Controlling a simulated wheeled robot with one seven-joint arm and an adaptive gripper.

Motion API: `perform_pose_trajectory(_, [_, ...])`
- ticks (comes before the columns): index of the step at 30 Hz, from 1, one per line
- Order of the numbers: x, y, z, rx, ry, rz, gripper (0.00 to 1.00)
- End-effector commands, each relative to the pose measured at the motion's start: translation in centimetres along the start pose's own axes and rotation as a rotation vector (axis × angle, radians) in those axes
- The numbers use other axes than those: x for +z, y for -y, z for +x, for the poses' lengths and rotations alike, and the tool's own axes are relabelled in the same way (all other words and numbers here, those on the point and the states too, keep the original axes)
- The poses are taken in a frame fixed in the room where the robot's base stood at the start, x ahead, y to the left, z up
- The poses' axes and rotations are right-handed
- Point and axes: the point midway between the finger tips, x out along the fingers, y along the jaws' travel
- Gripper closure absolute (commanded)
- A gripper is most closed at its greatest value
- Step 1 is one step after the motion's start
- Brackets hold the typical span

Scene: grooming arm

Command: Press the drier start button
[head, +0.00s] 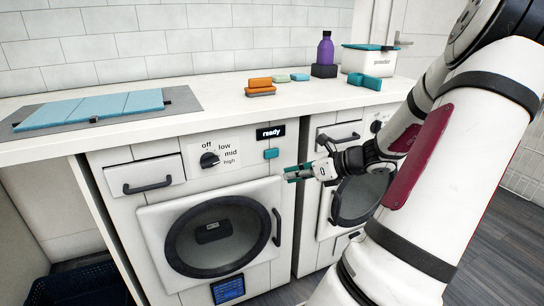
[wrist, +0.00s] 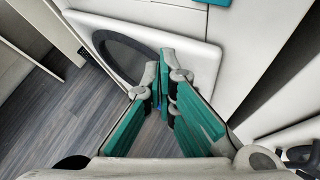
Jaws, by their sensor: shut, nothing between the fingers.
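The drier (head: 125,212) is the white front-loading machine on the left, its round-window door (head: 158,245) shut. Its teal start button (head: 271,153) sits under a small black display reading "ready" (head: 270,132). A dark knob (head: 209,160) beside it has the labels off, low, mid and high; its exact setting is hard to tell. My gripper (head: 290,174) is shut and empty, below and slightly right of the button, apart from it in the picture. The wrist view shows its teal fingers (wrist: 166,62) together in front of the door, with part of a teal piece, perhaps the button (wrist: 214,2), at the top edge.
A second machine (head: 306,228) stands to the right, partly behind my arm. A door handle (head: 277,228) projects below my gripper.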

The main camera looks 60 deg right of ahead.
Motion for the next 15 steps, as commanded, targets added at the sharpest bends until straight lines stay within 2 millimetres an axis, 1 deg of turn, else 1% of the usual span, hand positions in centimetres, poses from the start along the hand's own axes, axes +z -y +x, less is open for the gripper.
perform_pose_trajectory(9, [2.0, 2.1, 3.0, 0.002, 0.002, -0.002, 1.0])
perform_pose_trajectory(15, [3.4, 3.1, 4.4, 0.002, 0.002, 0.0, 1.0])
